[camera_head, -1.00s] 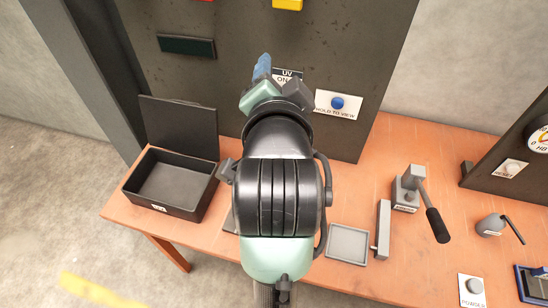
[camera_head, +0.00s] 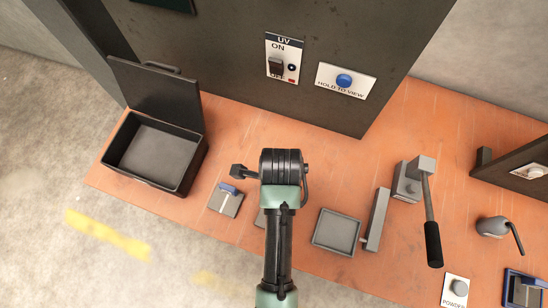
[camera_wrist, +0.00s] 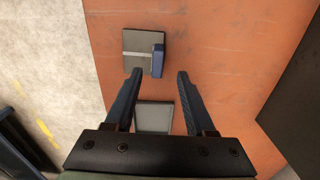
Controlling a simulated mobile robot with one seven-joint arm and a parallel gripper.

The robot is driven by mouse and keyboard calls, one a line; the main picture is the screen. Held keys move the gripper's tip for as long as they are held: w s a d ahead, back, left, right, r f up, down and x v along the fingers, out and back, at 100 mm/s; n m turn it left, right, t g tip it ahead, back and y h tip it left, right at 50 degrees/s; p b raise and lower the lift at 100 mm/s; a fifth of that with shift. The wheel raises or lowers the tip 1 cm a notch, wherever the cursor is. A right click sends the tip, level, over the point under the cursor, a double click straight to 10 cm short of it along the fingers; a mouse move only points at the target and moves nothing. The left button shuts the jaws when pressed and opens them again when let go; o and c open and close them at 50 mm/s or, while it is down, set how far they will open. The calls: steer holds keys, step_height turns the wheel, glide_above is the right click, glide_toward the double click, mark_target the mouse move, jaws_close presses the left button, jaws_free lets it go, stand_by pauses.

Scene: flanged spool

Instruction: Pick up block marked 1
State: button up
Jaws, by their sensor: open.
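No numeral 1 can be read on anything, so I cannot tell which thing is the block marked 1. A small blue block (camera_head: 227,188) sits at the edge of a grey plate (camera_head: 224,203) on the orange table. In the wrist view the blue block (camera_wrist: 158,60) and the plate (camera_wrist: 137,42) lie beyond my fingertips. My gripper (camera_wrist: 160,74) is open and empty, with its two dark blue fingers apart. A second grey plate (camera_wrist: 154,117) shows between the fingers. In the head view my arm hides the gripper and most of that second plate.
An open black box (camera_head: 153,155) stands on the table's left. A dark cabinet with a UV switch panel (camera_head: 282,58) and a blue button (camera_head: 344,80) rises behind. A grey tray (camera_head: 337,232) and a lever device (camera_head: 408,182) lie to the right.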

steer(key=shift+s+a+f, duration=0.1)
steer(key=shift+f, duration=1.45)
steer(key=shift+s+f, duration=0.1)
steer(key=shift+f, duration=1.4)
jaws_close()
steer(key=shift+r, duration=0.1)
